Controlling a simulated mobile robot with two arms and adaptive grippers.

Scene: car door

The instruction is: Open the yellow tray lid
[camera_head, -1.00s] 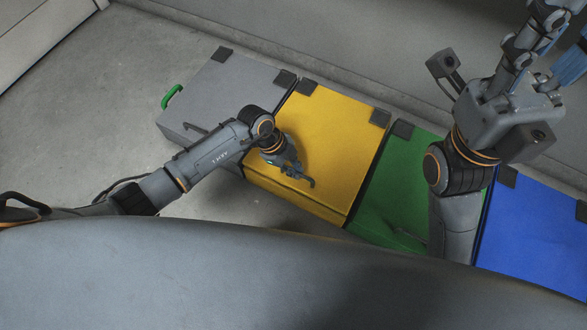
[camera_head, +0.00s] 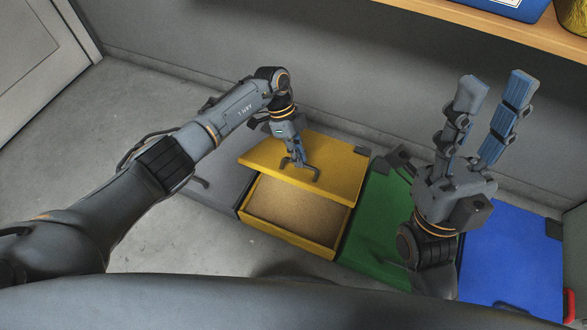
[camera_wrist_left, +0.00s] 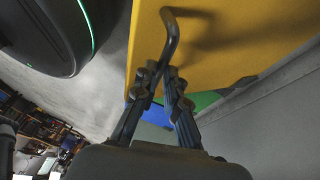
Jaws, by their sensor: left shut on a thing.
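The yellow tray lid (camera_head: 325,170) is tilted up, its front edge raised off the yellow tray (camera_head: 258,226). The tray's sandy-brown inside (camera_head: 295,207) shows below the lid. My left gripper (camera_head: 298,168) is at the lid's front, shut on the dark lid handle. In the left wrist view the bent handle (camera_wrist_left: 172,38) comes from the yellow lid (camera_wrist_left: 225,45) down to the fingertips of my left gripper (camera_wrist_left: 163,75). My right gripper (camera_head: 483,120) is raised above the green and blue trays, fingers pointing up and apart, empty.
A grey tray (camera_head: 222,178) is left of the yellow one. A green lid (camera_head: 370,215) and a blue lid (camera_head: 510,250) lie to the right. A wall (camera_head: 340,70) stands behind, with a wooden shelf (camera_head: 480,28) at upper right. Floor is clear at left.

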